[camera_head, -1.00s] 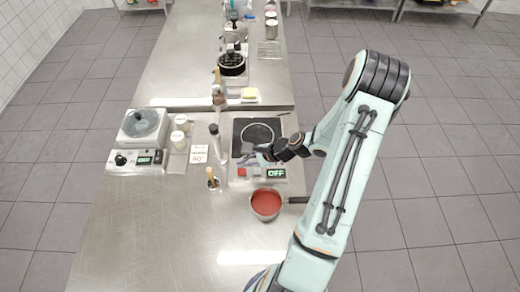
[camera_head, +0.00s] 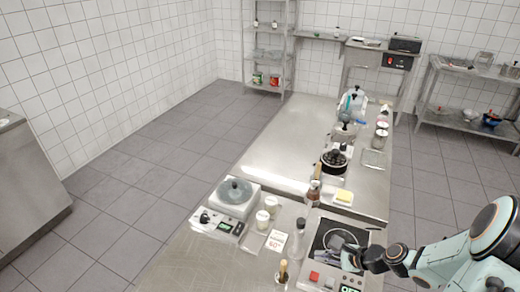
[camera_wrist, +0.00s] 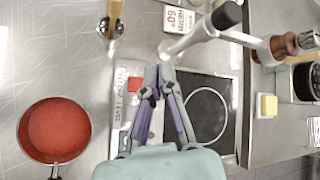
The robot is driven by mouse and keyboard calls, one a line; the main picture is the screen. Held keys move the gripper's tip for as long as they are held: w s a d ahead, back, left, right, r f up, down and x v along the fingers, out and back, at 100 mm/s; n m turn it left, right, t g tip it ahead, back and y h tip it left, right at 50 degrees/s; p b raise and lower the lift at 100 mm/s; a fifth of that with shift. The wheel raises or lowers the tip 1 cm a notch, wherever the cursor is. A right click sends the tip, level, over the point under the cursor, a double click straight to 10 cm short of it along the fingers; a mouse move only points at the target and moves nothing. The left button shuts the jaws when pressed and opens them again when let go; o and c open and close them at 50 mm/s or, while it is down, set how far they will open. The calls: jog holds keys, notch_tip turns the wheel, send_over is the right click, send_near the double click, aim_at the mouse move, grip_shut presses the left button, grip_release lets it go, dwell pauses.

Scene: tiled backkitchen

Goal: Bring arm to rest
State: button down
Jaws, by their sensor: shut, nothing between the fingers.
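My gripper (camera_head: 348,260) is shut and empty. It is over the front part of a black induction hob (camera_head: 328,232), near its control panel with a red button (camera_head: 314,276). In the wrist view, my gripper's (camera_wrist: 160,75) purple fingers meet at the tips, above the edge between the panel and the dark hob glass (camera_wrist: 205,125). My arm comes in from the lower right of the head view. Part of the hob is hidden behind the gripper.
A pan of red sauce (camera_wrist: 55,130) stands beside the hob.

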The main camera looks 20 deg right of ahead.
jog(key=w+a+r+n+g, duration=0.1)
jog(key=w+a+r+n, duration=0.25)
jog(key=a, duration=0.35)
jog(key=w+a+r+n, duration=0.3)
jog(key=a+r+n, duration=0.1)
jog(key=a+r, duration=0.15)
jog(key=s+a+r+n+g, duration=0.2)
jog(key=s+a+r+n, duration=0.3)
jog(key=a, duration=0.4)
jog(key=s+d+n+g+h, duration=0.1)
jog(key=s+n+g+h, duration=0.2)
jog(key=s+n, duration=0.7)
jog(key=s+g, duration=0.2)
jog(key=s, duration=0.6)
jog(key=shift+s+d+f, duration=0.15)
jog(key=shift+s+f, duration=0.15)
jog(key=shift+n, duration=0.25)
